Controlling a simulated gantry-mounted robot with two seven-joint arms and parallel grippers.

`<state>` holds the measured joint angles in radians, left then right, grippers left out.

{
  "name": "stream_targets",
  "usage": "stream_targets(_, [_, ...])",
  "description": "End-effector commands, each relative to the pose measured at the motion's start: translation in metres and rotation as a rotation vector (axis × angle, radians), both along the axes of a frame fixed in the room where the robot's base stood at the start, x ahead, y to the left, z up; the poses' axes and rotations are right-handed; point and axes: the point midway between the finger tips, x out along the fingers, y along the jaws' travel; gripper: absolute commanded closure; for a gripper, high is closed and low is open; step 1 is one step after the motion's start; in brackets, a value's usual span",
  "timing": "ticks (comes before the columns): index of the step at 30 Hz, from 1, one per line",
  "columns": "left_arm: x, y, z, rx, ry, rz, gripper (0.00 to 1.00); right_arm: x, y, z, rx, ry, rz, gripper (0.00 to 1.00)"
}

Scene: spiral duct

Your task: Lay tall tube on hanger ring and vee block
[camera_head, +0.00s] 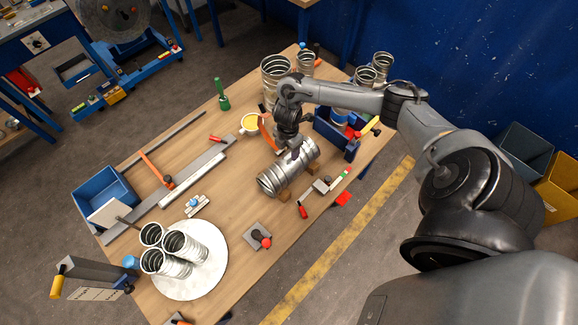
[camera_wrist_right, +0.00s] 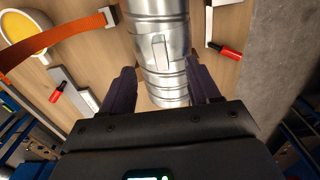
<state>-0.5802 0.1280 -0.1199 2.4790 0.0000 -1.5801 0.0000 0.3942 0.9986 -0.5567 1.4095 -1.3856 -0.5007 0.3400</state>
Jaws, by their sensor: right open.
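A long silver spiral tube (camera_head: 286,172) lies on its side on the workbench, with brown blocks (camera_head: 284,195) showing at its lower edge; it also shows in the right wrist view (camera_wrist_right: 160,45). I cannot tell which block is the vee block. My right gripper (camera_head: 295,152) is open over the tube's upper part, one finger on each side. My left gripper is out of view.
Several short ducts stand on a round white plate (camera_head: 205,263). More ducts (camera_head: 274,70) stand at the back.

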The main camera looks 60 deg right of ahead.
Motion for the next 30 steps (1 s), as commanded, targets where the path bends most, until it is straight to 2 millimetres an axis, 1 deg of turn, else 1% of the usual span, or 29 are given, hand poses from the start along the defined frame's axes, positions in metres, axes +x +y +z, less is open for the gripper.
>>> stream_targets(5, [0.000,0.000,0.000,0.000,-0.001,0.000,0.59,-0.001,0.000,-0.011,0.001,0.000,-0.001,0.39])
stream_targets(12, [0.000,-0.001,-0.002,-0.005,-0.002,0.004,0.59,-0.003,-0.001,-0.042,0.002,0.000,-0.001,0.39])
stream_targets(15, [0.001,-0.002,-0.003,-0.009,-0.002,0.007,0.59,-0.003,-0.002,-0.050,0.001,-0.001,-0.001,0.39])
stream_targets(18, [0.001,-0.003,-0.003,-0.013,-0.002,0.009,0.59,-0.003,-0.002,-0.054,0.000,-0.001,0.001,0.39])
stream_targets(24, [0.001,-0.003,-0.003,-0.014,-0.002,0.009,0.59,-0.003,-0.002,-0.054,-0.001,-0.002,0.001,0.39])
stream_targets(25, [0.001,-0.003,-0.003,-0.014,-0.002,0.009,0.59,-0.003,-0.002,-0.054,-0.001,-0.002,0.001,0.40])
stream_targets(30, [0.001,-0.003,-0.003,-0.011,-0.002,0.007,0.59,-0.003,-0.002,-0.054,-0.001,-0.002,0.001,0.66])
